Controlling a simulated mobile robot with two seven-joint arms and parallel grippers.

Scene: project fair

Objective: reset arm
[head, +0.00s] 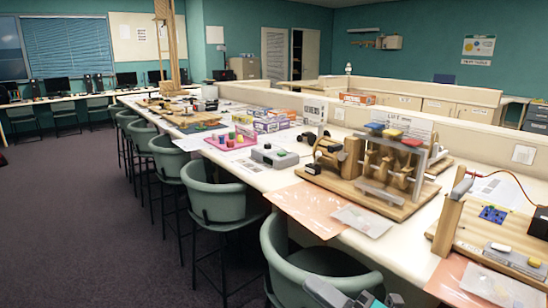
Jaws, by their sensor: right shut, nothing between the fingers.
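My right gripper (368,299) shows only in part at the bottom edge of the head view, grey with a teal-green part. It is shut and empty, in front of the long white table (232,158) and low beside a green chair (283,262). It is apart from the things on the table. My left gripper is not in view. Most of my right arm is cut off by the frame's lower edge.
Wooden machine models (380,165) stand on the table, with a circuit board (493,214) at the right. A pink tray (231,141) with coloured pieces lies farther back. Several green chairs line the table's left side. The carpet (85,210) at left is clear.

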